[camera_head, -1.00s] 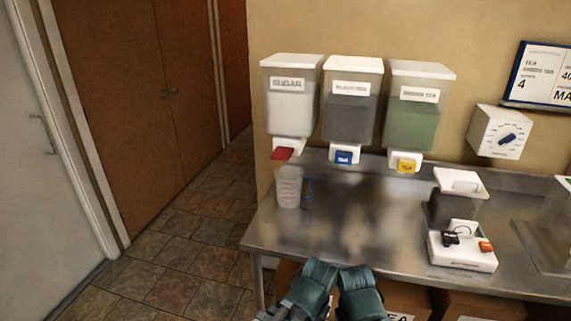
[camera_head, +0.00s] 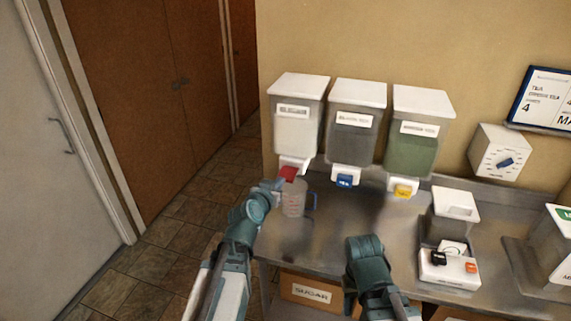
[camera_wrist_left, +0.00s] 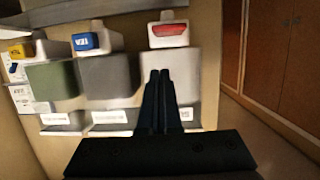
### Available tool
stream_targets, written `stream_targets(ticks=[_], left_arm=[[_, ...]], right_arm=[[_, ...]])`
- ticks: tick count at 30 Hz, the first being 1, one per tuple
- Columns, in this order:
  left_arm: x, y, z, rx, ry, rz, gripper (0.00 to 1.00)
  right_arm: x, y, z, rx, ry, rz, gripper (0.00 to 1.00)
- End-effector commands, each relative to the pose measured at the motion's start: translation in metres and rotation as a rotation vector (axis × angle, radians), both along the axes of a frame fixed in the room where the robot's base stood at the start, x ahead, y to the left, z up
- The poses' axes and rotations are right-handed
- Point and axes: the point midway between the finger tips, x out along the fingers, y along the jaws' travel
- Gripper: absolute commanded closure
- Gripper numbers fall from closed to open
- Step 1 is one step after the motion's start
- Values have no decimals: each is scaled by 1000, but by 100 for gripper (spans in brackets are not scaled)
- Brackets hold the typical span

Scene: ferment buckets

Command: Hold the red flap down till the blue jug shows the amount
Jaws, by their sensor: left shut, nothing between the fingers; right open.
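The red flap (camera_head: 288,173) sits under the spout of the sugar dispenser (camera_head: 297,125), at the left of the row. It also shows in the left wrist view (camera_wrist_left: 168,33). The clear jug with a blue handle (camera_head: 294,203) stands on the steel counter below the flap; its fill level is too small to read. My left gripper (camera_head: 277,184) is shut and empty, just left of and slightly below the flap. In the left wrist view its closed fingers (camera_wrist_left: 160,73) point toward the flap, with a gap in the picture. My right arm is at the bottom; its fingers do not show.
Two more dispensers, with a blue flap (camera_head: 344,180) and a yellow flap (camera_head: 403,191), hang to the right. The counter (camera_head: 325,240) is clear right of the jug.

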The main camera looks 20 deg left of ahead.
Motion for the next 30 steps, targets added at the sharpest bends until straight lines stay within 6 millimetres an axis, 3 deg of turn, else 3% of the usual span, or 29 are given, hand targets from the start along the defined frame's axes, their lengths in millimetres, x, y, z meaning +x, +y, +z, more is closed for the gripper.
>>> stream_targets(ticks=[4,17,20,30], left_arm=[[2,15,15,3,-38,37,100],[8,15,13,3,-41,38,100],[20,15,9,2,-41,38,100],[89,13,-9,2,-41,38,100]], right_arm=[[0,0,7,0,0,0,50],[0,0,4,0,0,0,50],[0,0,0,0,0,1,50],[0,0,-17,-1,0,5,50]])
